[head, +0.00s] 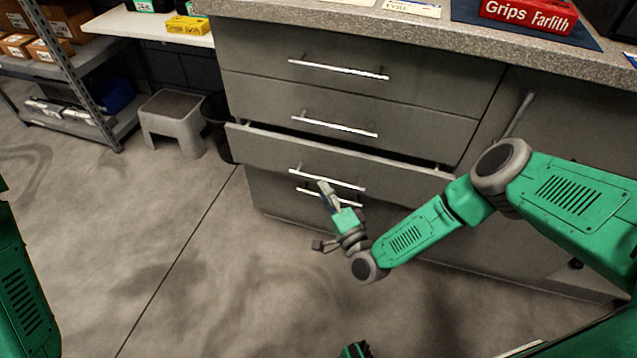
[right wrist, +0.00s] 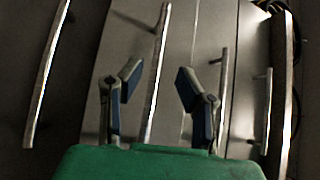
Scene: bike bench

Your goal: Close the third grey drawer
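The grey cabinet holds a stack of grey drawers. The third grey drawer (head: 270,151) is pulled part way out, with a dark gap above its front. Its bar handle (head: 345,183) runs across the front. My right gripper (head: 327,194) is in front of this drawer, over its handle in the picture. In the right wrist view my right gripper (right wrist: 158,85) is open, and a bar handle (right wrist: 155,85) shows between its fingers. I cannot tell whether it touches. My left gripper is out of view; only part of my left arm shows.
The drawers above (head: 300,92) look shut; a lower handle (head: 347,203) sits just below. A worktop (head: 450,37) with a red Grips box (head: 527,14) is above. A grey stool (head: 172,122) and dark bin (head: 216,122) stand left. Floor in front is clear.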

